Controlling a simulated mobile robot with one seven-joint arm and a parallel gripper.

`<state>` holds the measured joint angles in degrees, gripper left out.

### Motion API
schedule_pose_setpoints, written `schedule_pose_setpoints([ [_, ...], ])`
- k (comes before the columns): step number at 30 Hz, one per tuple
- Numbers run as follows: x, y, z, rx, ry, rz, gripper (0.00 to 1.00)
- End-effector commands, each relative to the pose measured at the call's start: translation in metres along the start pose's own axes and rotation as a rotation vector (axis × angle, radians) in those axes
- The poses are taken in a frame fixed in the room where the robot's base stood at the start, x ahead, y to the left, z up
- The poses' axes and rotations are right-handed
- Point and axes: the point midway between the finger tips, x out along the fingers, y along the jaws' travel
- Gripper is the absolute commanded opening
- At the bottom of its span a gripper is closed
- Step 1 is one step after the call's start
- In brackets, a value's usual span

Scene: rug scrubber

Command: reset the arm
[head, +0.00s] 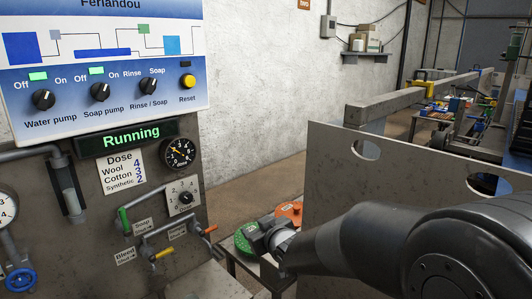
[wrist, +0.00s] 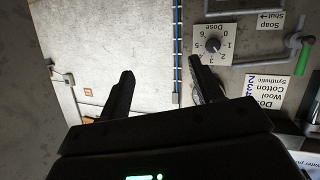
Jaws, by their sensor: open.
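My arm reaches in from the right in the head view. My gripper (head: 268,238) is at its end, in front of the lower right side of the control panel (head: 75,250). In the wrist view, which shows the panel upside down, my gripper (wrist: 161,66) has its two dark fingers spread apart with nothing between them. The dose knob (wrist: 213,45) lies beyond the right fingertip, and I cannot tell the distance. It also shows in the head view (head: 185,197).
A display (head: 128,137) reads "Running", below a sign with pump knobs and a yellow Reset button (head: 187,81). Pipes with green, orange and yellow handles (head: 163,253) stick out near my gripper. Green (head: 244,240) and orange (head: 291,210) discs and a grey panel (head: 395,170) stand at right.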

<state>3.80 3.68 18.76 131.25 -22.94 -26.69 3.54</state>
Motion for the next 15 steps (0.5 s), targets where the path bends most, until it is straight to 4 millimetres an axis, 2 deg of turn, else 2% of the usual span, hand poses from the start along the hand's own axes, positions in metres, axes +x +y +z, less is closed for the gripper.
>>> schedule_pose_setpoints([
  [1,-0.016,0.011,-0.001,-0.001,-0.041,0.041,0.59],
  [6,-0.072,0.040,0.011,0.038,-0.208,0.164,0.59],
  [11,-0.133,0.056,0.026,0.113,-0.355,0.256,0.59],
  [15,-0.189,0.059,0.042,0.200,-0.472,0.307,0.59],
])
